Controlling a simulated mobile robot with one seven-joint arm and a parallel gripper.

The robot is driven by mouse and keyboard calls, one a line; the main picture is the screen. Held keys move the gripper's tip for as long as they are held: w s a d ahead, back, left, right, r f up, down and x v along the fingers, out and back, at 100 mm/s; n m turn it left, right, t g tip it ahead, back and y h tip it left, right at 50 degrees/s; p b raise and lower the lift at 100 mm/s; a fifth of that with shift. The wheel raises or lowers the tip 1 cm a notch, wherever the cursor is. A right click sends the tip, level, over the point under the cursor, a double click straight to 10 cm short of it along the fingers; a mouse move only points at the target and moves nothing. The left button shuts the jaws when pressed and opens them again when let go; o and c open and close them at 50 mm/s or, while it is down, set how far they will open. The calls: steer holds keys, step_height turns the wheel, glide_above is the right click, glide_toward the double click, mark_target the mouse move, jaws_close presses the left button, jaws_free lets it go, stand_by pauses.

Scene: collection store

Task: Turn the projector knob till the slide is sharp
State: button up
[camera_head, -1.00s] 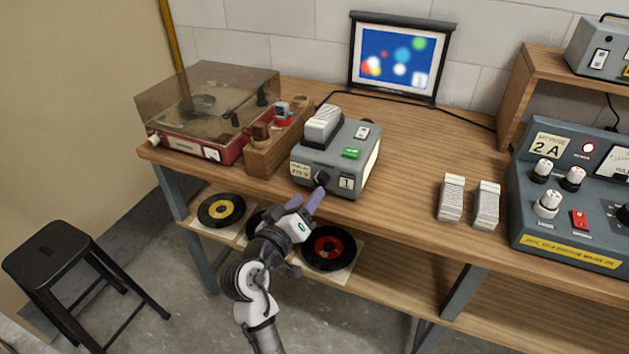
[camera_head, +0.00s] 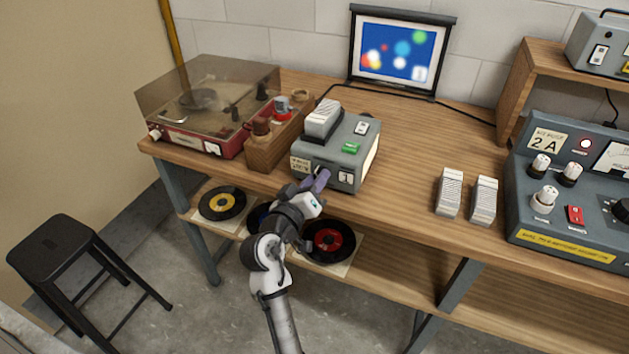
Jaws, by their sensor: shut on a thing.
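The grey slide projector (camera_head: 345,155) stands on the wooden bench, with a ribbed light block on top, a green button and a small white switch. My gripper (camera_head: 318,180) is at the projector's front face, shut on the focus knob, which my fingers hide. The screen (camera_head: 395,50) at the back shows the slide: coloured dots on blue.
A red record player (camera_head: 205,110) and a wooden tray (camera_head: 275,140) stand left of the projector. Two ribbed light blocks (camera_head: 450,192) and a grey control panel (camera_head: 570,190) are to the right. Records (camera_head: 222,203) lie on the shelf below. A black stool (camera_head: 60,245) stands at left.

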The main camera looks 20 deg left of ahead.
steer(key=shift+f+m+b, duration=0.25)
steer(key=shift+m+b, duration=0.25)
steer(key=shift+b, duration=0.45)
steer(key=m+b, duration=0.3)
steer(key=shift+r, duration=0.3)
steer(key=o, duration=0.9)
steer(key=shift+o, duration=0.2)
steer(key=shift+s, duration=0.1)
steer(key=s+a+b, duration=0.1)
steer(key=s+b, duration=0.1)
steer(key=s, duration=1.1)
steer(key=shift+s+r+b, duration=0.15)
steer(key=shift+s+b, duration=0.2)
steer(key=shift+b, duration=0.05)
steer(key=shift+a, duration=0.1)
